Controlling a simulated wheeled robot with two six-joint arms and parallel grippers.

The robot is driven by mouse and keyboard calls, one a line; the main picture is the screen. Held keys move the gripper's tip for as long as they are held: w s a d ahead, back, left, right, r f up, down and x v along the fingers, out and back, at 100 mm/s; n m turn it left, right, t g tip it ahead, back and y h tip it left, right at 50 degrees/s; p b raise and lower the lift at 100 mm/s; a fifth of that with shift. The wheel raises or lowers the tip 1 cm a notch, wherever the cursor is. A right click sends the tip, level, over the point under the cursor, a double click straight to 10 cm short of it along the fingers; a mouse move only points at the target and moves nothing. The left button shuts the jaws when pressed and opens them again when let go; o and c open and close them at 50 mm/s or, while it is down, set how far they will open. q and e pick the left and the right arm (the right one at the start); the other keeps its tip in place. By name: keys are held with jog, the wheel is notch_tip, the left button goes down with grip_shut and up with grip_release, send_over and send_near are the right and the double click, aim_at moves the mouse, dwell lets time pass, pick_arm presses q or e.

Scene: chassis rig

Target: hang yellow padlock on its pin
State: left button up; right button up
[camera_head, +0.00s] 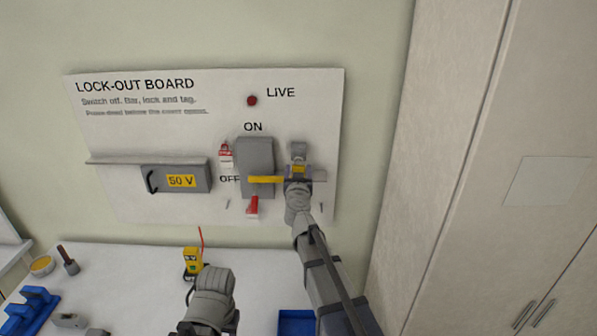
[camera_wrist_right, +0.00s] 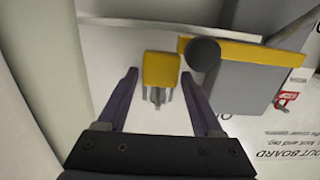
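The yellow padlock (camera_wrist_right: 161,70) is between the spread fingers of my right gripper (camera_wrist_right: 160,95), with gaps on both sides. Metal prongs, its shackle or a pin, show at the padlock's edge in the right wrist view; I cannot tell whether it hangs on a pin.
The lock-out board (camera_head: 130,135) carries a grey switch box (camera_head: 257,155) with a yellow bar (camera_head: 265,180) across it, close left of my right gripper. A yellow meter (camera_head: 193,262) is beside my left gripper. A blue tray (camera_head: 297,322) lies on the bench; a cabinet (camera_head: 480,130) stands right.

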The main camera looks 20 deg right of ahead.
jog(key=shift+o, duration=1.3)
